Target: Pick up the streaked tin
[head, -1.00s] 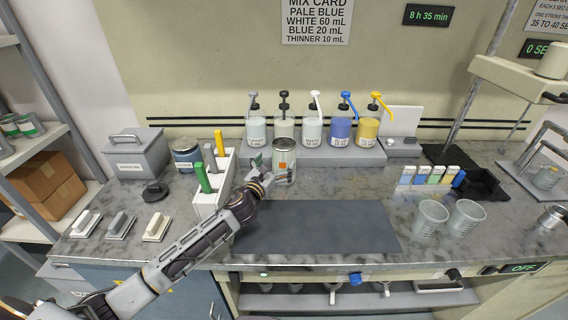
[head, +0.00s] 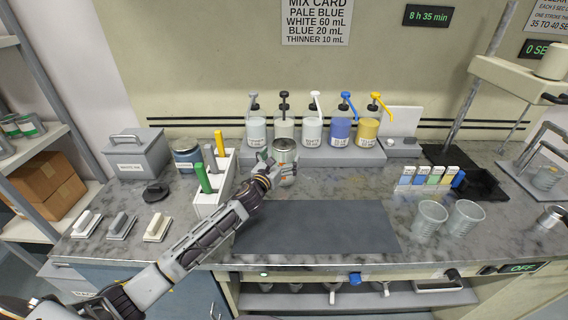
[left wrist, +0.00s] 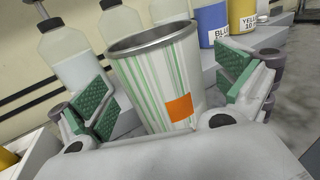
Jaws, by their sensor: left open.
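The streaked tin (head: 285,152) stands upright on the counter, just in front of the pump bottles' ledge. In the left wrist view the tin (left wrist: 160,75) is white with green vertical streaks, a grey metal rim and an orange square low on its side. My left gripper (head: 268,170) is open at the tin. Its green-padded fingers (left wrist: 165,95) stand on either side of the tin, with visible gaps. The tin's lower part is hidden by the gripper. My right gripper is not in view.
Several pump bottles (head: 313,128) stand on a grey ledge behind the tin. A white holder (head: 212,196) with coloured-handled tools stands to the left. A dark mat (head: 320,228) lies in front, bare. Two clear cups (head: 430,216) stand to the right.

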